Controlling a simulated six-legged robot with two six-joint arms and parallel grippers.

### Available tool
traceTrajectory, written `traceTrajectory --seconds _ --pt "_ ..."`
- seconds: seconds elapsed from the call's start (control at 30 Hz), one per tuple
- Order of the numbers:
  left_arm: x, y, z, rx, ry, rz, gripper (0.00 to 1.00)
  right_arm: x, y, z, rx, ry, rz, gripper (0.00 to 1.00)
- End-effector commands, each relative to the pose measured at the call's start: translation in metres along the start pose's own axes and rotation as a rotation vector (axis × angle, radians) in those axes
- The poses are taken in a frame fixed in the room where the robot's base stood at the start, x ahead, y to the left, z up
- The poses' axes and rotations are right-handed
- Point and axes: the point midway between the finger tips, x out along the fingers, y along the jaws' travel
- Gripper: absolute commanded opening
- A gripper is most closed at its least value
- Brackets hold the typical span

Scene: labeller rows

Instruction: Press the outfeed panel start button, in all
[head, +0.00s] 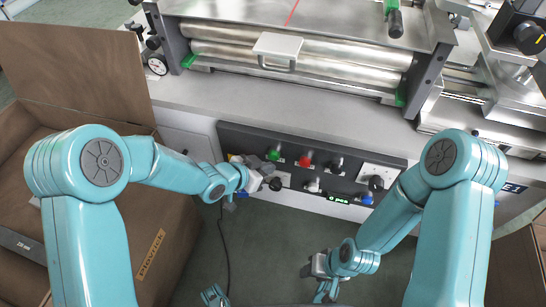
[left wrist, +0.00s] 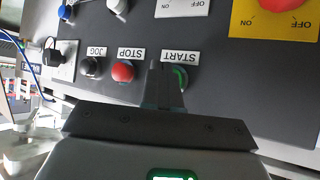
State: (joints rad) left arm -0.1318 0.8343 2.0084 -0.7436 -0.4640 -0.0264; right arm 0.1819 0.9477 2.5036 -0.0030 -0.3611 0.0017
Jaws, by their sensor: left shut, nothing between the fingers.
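The dark control panel (head: 230,135) is on the front of the bench in the head view. The green START button (head: 273,155) is at the left of its upper row. In the left wrist view the green button (left wrist: 181,77) is partly hidden behind my fingertips, under an upside-down START label (left wrist: 180,57). My left gripper (head: 262,181) is shut and empty, in front of the panel's left part; its fingers (left wrist: 162,80) point at the button. Whether they touch it I cannot tell. My right gripper (head: 325,282) is low over the floor, away from the panel; its jaws are unclear.
A red STOP button (left wrist: 123,72) and a black JOG button (left wrist: 92,67) sit beside START. A red button on a yellow plate (left wrist: 245,25) is close by. An open cardboard box (head: 75,70) stands at left. Rollers (head: 330,70) lie behind the panel. A cable (head: 223,240) hangs below.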

Motion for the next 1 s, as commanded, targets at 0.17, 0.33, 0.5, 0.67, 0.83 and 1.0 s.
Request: traceTrajectory --seconds 0.17,0.33,0.5,0.67,0.83,1.0 --pt "0.0012 -0.001 -0.0014 0.0 0.0 0.0 0.0 -0.0014 -0.0005 0.0 0.0 0.0 0.0 0.43" --pt "0.0053 -0.0038 -0.0043 0.0 -0.001 0.0 0.0 -0.004 -0.0015 0.0001 0.0 0.0 0.0 0.43" --pt "0.006 -0.0043 -0.0043 0.0 0.0 0.0 0.0 -0.0036 -0.0013 0.0001 0.0 0.0 0.0 0.43" --pt "0.006 -0.0044 -0.0043 0.0 0.0 0.0 0.0 -0.0037 -0.0013 0.0001 0.0 0.0 0.0 0.43" --pt "0.0067 -0.0051 -0.0053 0.0 0.0 0.0 0.0 -0.0045 -0.0016 0.0001 0.0 0.0 0.0 0.43" --pt "0.0081 -0.0062 -0.0065 0.0 0.001 0.0 0.0 -0.0056 -0.002 0.0001 0.0 0.0 0.0 0.43"
